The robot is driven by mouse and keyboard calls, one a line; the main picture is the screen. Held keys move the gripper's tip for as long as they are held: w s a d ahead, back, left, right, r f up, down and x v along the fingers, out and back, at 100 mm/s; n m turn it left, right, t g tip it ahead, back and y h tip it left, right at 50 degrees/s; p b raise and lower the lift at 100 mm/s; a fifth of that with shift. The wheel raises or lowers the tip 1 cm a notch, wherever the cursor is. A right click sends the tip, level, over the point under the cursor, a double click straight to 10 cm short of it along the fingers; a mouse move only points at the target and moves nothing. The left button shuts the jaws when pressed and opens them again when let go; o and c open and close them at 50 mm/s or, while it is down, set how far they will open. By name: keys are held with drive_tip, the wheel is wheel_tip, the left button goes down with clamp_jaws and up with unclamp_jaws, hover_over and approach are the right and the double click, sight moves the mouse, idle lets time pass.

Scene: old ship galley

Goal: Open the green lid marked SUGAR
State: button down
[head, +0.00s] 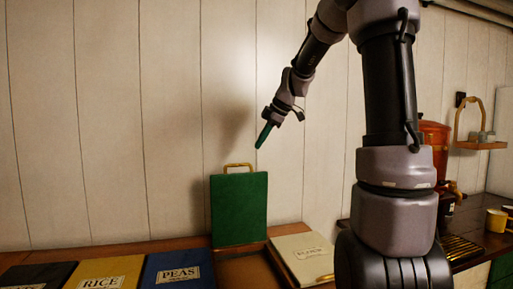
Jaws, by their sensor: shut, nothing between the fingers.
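The green lid (239,210) stands upright against the back, between the blue and cream lids, with its plain face toward me. A brass handle (239,167) shows at its top edge. No SUGAR label shows on this face. A brown area (243,268) lies in front of its lower edge; I cannot see inside it well. My gripper (262,137) is shut and empty, pointing down and left. In the picture it is above and right of the lid, apart from it.
Black (36,275), yellow RICE (107,270) and blue PEAS (178,268) lids lie shut to the left. A cream lid (303,254) lies to the right. A copper urn (433,140), hanging scale (483,144) and yellow mug (496,220) are farther right. A plank wall (105,120) stands behind.

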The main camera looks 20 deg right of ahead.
drive_tip(key=shift+w+a+f, duration=0.5)
drive_tip(key=shift+w+f, duration=0.75)
drive_tip(key=shift+w+a+f, duration=0.55)
drive_tip(key=shift+w+f, duration=0.7)
drive_tip(key=shift+w, duration=0.05)
drive_tip(key=shift+w+a+f, duration=0.5)
drive_tip(key=shift+w+f, duration=0.75)
drive_tip(key=w+g, duration=0.1)
drive_tip(key=w, duration=0.5)
drive_tip(key=shift+w+f, duration=0.2)
drive_tip(key=shift+f, duration=0.05)
